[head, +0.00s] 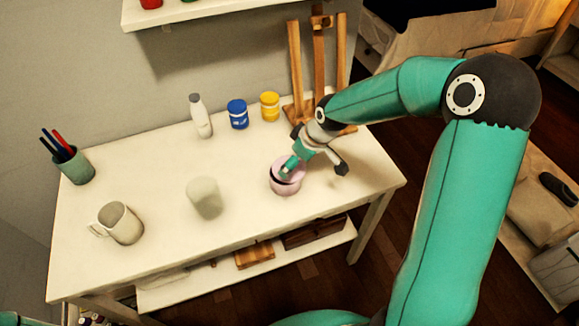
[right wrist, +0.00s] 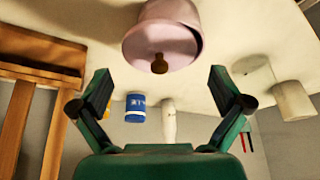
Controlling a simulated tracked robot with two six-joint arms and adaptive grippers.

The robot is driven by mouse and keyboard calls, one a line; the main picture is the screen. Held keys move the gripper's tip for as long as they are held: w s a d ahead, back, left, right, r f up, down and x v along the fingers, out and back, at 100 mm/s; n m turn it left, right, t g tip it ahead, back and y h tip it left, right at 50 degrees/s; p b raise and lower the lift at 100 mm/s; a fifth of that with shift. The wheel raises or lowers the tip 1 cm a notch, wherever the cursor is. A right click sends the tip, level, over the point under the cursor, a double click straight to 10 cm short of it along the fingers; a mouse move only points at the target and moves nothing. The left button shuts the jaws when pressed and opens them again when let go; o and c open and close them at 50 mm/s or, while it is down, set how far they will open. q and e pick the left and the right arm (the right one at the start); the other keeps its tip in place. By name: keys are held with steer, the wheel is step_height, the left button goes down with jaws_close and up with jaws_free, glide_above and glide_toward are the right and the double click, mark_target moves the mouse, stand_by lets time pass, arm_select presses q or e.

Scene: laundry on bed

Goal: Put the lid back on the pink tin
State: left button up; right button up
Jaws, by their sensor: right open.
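The pink tin (head: 286,187) stands on the white table, right of its middle. In the right wrist view the tin (right wrist: 172,10) is at the top, with the pink lid (right wrist: 165,42) and its brown knob (right wrist: 159,65) facing the camera. The lid is at the tin's mouth and looks slightly off-centre; I cannot tell if it is seated. My right gripper (head: 314,168) is beside and partly over the tin in the head view, hiding part of its top. In the wrist view its fingers (right wrist: 160,85) are spread wide with nothing between them. My left gripper is out of view.
On the white table (head: 150,180) stand a blue jar (head: 237,114), a yellow jar (head: 270,106), a white bottle (head: 200,116), a pale cup (head: 205,198), a mug (head: 121,223) and a pen cup (head: 75,165). A wooden easel (head: 319,60) stands behind my right gripper.

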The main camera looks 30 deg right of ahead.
steer(key=x, duration=0.3)
steer(key=shift+w+f, duration=0.15)
steer(key=c, duration=1.2)
steer(key=shift+s+a, duration=0.1)
steer(key=shift+s, duration=0.1)
steer(key=c, duration=0.4)
